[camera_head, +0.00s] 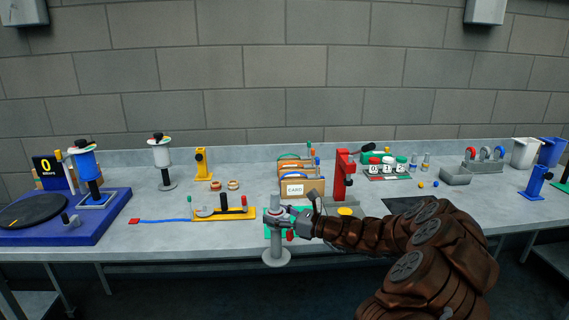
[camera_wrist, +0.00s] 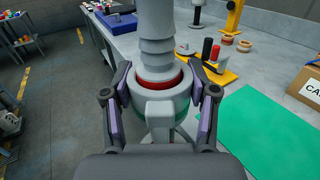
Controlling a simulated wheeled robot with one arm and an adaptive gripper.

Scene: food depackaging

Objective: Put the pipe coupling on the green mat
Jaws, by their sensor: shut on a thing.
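My gripper (camera_wrist: 158,105) is shut on the pipe coupling (camera_wrist: 156,50), one finger on each side. The coupling is grey, with a ribbed upper stem and a red ring in the wrist view. In the head view the coupling (camera_head: 276,243) is upright, with a wide round flange at its bottom, in front of the table's front edge. My gripper (camera_head: 283,216) reaches it from the right. The green mat (camera_wrist: 270,122) lies flat on the table, to the right of the coupling in the wrist view. In the head view the coupling and my gripper hide much of the mat (camera_head: 269,235).
A yellow stand (camera_head: 238,215) with upright pegs lies left of the mat. A box marked CARD (camera_head: 303,188) and a red press (camera_head: 342,178) stand behind it. A blue platform (camera_head: 95,238) is at far left. The mat's visible part in the wrist view is bare.

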